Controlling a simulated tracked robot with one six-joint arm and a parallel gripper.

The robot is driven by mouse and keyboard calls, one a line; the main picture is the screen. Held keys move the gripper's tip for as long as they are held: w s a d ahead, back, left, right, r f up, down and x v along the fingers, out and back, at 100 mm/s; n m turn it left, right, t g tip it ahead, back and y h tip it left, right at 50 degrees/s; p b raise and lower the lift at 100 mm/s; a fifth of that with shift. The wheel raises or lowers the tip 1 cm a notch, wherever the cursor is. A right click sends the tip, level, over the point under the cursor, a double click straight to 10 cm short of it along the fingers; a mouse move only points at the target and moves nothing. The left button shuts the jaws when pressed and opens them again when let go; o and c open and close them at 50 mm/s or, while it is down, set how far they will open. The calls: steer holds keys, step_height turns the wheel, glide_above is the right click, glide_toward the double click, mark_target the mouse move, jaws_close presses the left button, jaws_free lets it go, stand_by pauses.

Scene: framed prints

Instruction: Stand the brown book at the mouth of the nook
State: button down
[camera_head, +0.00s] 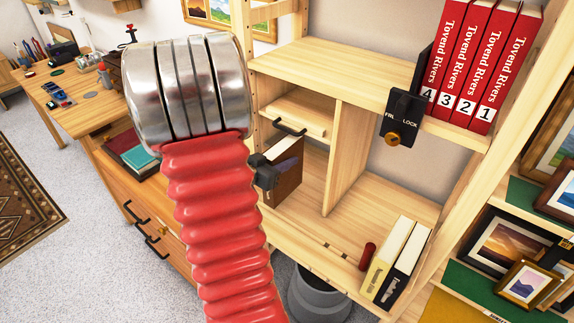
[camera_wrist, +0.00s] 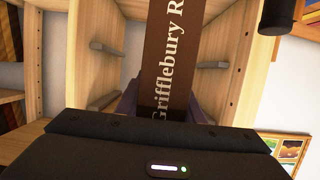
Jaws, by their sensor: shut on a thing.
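The brown book (camera_head: 287,183) is upright in the head view, in the left compartment of the pale wooden shelf. In the wrist view its spine (camera_wrist: 178,60) faces me, with the lettering "Grifflebury R" partly cut off. My gripper (camera_head: 266,172) is shut on the book, and the fingers also show in the wrist view (camera_wrist: 165,110). The nook appears to be this compartment, left of the upright divider (camera_head: 345,160). The book's lower edge is close to the shelf floor (camera_head: 303,211); I cannot tell if it touches. My arm hides the compartment's left side.
A black lock box (camera_head: 402,118) hangs at the upper shelf beside several red books (camera_head: 480,65). A grey bin (camera_head: 318,297) sits below.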

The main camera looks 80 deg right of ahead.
steer(key=shift+s+d+r, duration=0.1)
steer(key=shift+s+d, duration=0.15)
steer(key=shift+d, duration=0.55)
steer(key=shift+s+d, duration=0.25)
steer(key=shift+d, duration=0.2)
steer(key=shift+f, duration=1.75)
steer(key=c, duration=1.2)
jaws_free()
steer(key=shift+f, duration=0.15)
